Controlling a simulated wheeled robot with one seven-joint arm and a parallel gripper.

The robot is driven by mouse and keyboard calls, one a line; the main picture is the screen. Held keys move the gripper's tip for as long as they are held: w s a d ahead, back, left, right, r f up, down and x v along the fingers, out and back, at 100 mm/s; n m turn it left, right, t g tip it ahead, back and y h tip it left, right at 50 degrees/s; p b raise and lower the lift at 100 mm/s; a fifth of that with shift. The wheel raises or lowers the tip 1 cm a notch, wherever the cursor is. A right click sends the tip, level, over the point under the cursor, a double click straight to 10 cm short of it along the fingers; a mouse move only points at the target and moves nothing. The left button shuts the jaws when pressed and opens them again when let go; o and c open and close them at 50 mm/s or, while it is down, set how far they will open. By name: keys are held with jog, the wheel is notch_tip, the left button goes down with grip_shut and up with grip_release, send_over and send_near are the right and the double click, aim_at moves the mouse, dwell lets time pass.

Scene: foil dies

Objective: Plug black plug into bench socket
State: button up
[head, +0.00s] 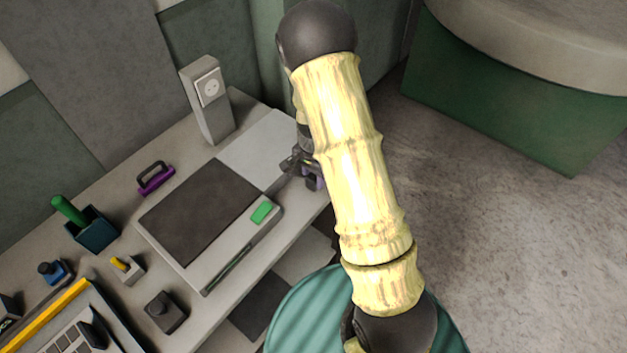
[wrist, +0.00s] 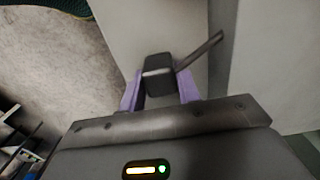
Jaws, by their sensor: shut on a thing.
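The bench socket (head: 210,87) is a white outlet on the upper face of a grey post (head: 213,122) at the back of the bench, left of my arm in the head view. My gripper (head: 306,170) is over the bench's right end, partly behind my arm and to the right of and nearer than the socket. In the wrist view, the purple fingers of my gripper (wrist: 160,92) are shut on the black plug (wrist: 158,72). A dark thin bar or cord (wrist: 202,48) runs up and right from it. I cannot make out the plug clearly in the head view; its pins are not visible.
A flat grey device with a dark pad (head: 200,210) and a green button (head: 262,212) lies mid-bench. A purple handle (head: 156,178), a teal box (head: 92,229) and a black block (head: 165,312) stand left.

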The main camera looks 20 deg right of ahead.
aim_at(314, 176)
notch_tip(314, 176, up, 10)
jog(key=shift+b, duration=0.35)
dwell(0.8)
